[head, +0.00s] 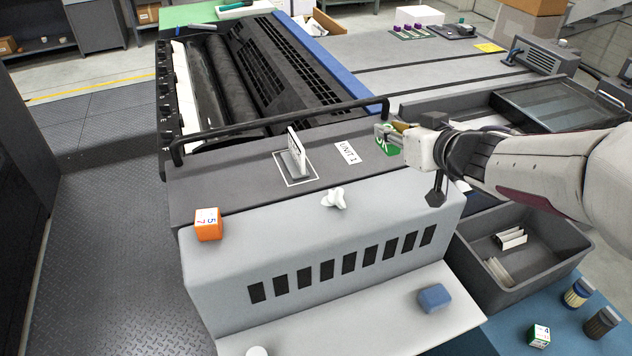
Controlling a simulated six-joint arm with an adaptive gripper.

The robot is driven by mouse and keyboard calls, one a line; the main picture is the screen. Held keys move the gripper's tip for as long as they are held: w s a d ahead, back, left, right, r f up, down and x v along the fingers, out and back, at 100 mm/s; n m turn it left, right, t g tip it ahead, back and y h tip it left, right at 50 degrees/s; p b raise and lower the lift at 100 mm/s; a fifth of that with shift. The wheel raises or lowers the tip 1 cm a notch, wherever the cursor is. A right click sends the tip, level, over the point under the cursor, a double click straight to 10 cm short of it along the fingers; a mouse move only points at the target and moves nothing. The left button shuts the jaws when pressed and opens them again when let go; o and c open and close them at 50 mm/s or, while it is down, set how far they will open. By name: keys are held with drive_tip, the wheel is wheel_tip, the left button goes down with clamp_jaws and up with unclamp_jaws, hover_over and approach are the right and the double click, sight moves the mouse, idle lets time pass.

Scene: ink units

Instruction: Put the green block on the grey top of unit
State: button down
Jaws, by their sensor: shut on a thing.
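My gripper (392,135) comes in from the right and is shut on the green block (386,147), which has white marks on its face. The block is at the right end of the dark grey top of the unit (235,172), close to the "UNIT 1" label (347,152). I cannot tell whether the block touches the top or hangs just above it. The fingers partly hide the block.
An upright card in a holder (297,155) and a black rail (285,115) stand on the unit. An orange block (208,225), a white knob-like piece (334,198) and a blue block (434,298) sit nearer. A grey bin (480,287) is at right.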

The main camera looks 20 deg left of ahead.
drive_tip(key=shift+f, duration=3.1)
drive_tip(key=shift+f, duration=1.9)
drive_tip(key=shift+f, duration=0.2)
drive_tip(key=c, duration=1.8)
unclamp_jaws()
drive_tip(key=shift+r, duration=0.1)
